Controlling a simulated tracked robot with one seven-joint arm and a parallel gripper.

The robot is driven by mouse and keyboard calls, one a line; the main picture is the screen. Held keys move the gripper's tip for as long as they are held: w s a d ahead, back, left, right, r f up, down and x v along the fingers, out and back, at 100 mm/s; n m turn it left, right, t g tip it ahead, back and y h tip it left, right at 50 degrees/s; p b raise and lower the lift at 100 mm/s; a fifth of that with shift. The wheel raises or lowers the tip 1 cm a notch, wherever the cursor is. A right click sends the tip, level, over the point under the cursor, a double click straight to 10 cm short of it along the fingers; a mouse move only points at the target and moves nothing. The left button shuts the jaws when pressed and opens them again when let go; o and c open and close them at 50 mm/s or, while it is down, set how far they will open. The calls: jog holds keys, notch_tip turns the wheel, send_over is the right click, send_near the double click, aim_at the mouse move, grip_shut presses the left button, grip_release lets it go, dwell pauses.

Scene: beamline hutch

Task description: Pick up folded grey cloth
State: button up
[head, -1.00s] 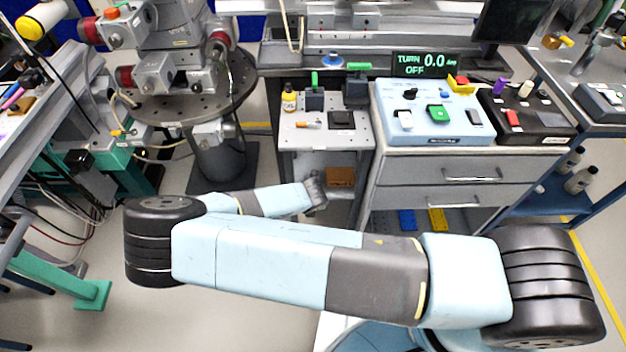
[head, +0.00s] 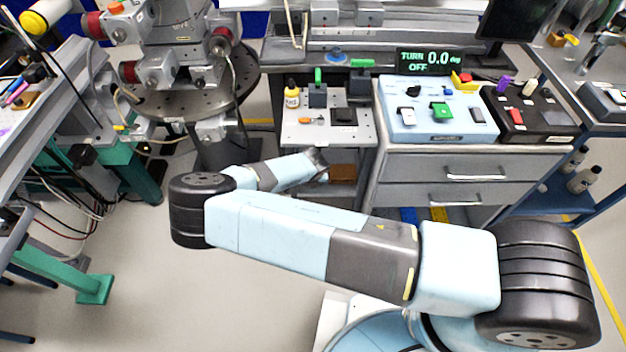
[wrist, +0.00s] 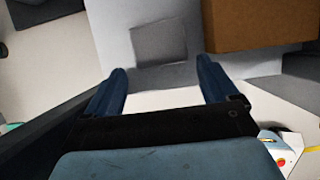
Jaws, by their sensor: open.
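The folded grey cloth (wrist: 158,42) shows in the wrist view as a flat grey square on a pale shelf surface (wrist: 112,30). It lies ahead of my gripper (wrist: 160,76), roughly between the lines of the two fingers. The blue fingers are spread apart with nothing between them, and the cloth is apart from them. In the head view I cannot make out the cloth; the end of my arm covers part of the low shelf of the small cart (head: 300,138).
A brown box (wrist: 255,22) sits right of the cloth, close to the right finger's line; it also shows on the cart's low shelf (head: 343,173). A drawer cabinet (head: 475,172) stands to the right.

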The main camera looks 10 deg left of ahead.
jog(key=shift+x, duration=1.4)
jog(key=c, duration=0.9)
jog(key=shift+r, duration=0.1)
jog(key=shift+r, duration=0.5)
jog(key=s+d, duration=0.1)
jog(key=s, duration=0.4)
jog(key=s+d, duration=0.1)
jog(key=s, duration=0.5)
jog(key=s+d, duration=0.2)
jog(key=s, duration=0.4)
jog(key=shift+s+d+r, duration=0.1)
jog(key=shift+s+r, duration=0.05)
jog(key=shift+s, duration=0.1)
